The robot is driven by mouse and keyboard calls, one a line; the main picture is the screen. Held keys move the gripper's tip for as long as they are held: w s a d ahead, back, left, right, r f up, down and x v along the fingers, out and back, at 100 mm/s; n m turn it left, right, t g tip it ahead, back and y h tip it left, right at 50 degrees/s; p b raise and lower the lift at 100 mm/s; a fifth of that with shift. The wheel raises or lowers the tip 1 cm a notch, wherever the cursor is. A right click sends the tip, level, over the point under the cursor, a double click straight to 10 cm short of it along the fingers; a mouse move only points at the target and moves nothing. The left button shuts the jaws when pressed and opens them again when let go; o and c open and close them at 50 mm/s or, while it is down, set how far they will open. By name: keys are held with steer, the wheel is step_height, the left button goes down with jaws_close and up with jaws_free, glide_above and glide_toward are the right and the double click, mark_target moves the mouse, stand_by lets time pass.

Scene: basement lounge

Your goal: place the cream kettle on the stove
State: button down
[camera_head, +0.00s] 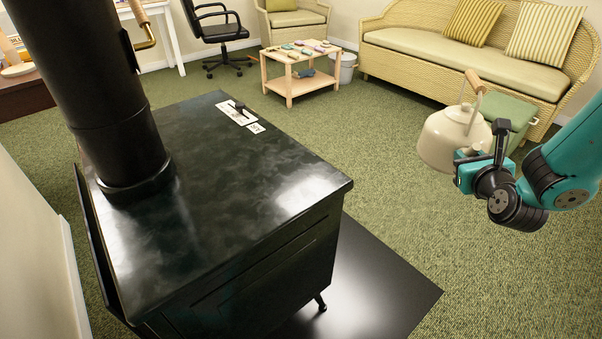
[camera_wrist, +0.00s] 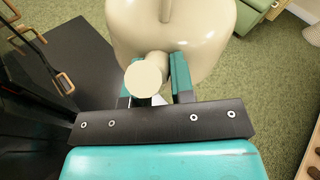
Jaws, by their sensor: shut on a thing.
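The cream kettle (camera_head: 455,137) hangs in the air at the right of the head view, with its wooden handle on top. My gripper (camera_head: 468,160) is shut on it at its near side. In the wrist view the kettle (camera_wrist: 172,30) fills the top middle, and my gripper's teal fingers (camera_wrist: 160,80) stand either side of its spout, whose round end faces the camera. The black stove (camera_head: 230,190) stands left of the kettle, with a clear gap between them. Its flat top is mostly bare and shiny.
A thick black flue pipe (camera_head: 95,90) rises from the stove's left part. A small black item on white labels (camera_head: 240,114) lies at the stove top's far edge. A dark floor plate (camera_head: 365,285) surrounds the stove. A wicker sofa (camera_head: 460,60) and low table (camera_head: 300,72) stand behind.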

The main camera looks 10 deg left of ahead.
steer(key=a+r+n+y+p, duration=0.1)
steer(key=a+r+n+y, duration=0.3)
steer(key=a, duration=0.7)
step_height(320, 180, up, 16)
steer(key=r+n+g+y+p, duration=0.1)
steer(key=n+g+y+p, duration=0.3)
steer(key=n+g+y, duration=0.3)
glide_above(270, 208)
steer(key=y, duration=0.1)
steer(key=shift+m+g, duration=0.3)
step_height(270, 208, down, 20)
steer(key=b, duration=0.6)
steer(key=shift+b, duration=0.3)
steer(key=c, duration=1)
jaws_free()
steer(key=shift+f, duration=0.2)
